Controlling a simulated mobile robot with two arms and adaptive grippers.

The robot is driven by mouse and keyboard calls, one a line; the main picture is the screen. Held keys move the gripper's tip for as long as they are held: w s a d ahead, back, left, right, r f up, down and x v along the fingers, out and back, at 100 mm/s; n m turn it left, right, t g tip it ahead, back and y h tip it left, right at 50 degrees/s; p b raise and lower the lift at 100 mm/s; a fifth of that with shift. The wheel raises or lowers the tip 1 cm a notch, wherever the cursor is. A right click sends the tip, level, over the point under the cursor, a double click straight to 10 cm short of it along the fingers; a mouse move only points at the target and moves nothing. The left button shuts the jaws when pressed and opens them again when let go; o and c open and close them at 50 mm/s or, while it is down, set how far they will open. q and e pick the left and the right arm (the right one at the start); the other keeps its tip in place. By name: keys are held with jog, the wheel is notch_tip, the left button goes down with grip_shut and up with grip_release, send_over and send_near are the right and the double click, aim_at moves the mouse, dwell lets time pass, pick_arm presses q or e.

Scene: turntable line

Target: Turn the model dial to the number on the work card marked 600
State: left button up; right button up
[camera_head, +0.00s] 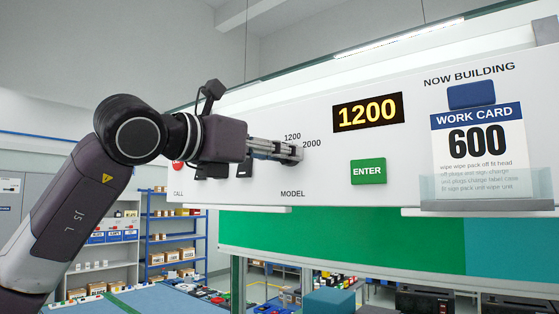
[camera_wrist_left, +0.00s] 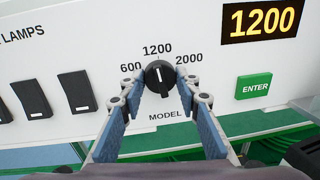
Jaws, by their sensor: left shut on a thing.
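The black model dial (camera_wrist_left: 160,78) sits on the white panel (camera_wrist_left: 110,60), with 600, 1200 and 2000 printed around it. Its white pointer line is near upright, toward 1200. My left gripper (camera_wrist_left: 158,86) is shut on the dial, one finger on each side; in the head view the gripper (camera_head: 292,152) hides the dial and the 600 mark. The display (camera_head: 367,112) reads 1200 in yellow. The work card (camera_head: 479,142) reads 600 and stands in a clear holder at the right. The green ENTER button (camera_head: 368,171) is below the display. My right gripper is not in view.
Black lamp switches (camera_wrist_left: 76,91) are left of the dial in the wrist view. A red CALL button (camera_head: 178,166) shows partly behind my left arm. Shelves with boxes (camera_head: 172,228) stand behind at the left. Free panel lies between dial and ENTER button.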

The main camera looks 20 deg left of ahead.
pick_arm(q)
jog(key=shift+f+n+t+y+b, duration=0.15)
jog(key=shift+n+t+b, duration=0.1)
jog(key=shift+n+b, duration=2.65)
jog(key=shift+n+t+y+b, duration=0.2)
jog(key=shift+n+b, duration=1.9)
jog(key=shift+n, duration=1.6)
jog(key=o, duration=1.2)
jog(key=shift+c, duration=0.2)
jog(key=v, duration=1.2)
jog(key=shift+d+f, duration=0.1)
jog(key=shift+f, duration=0.05)
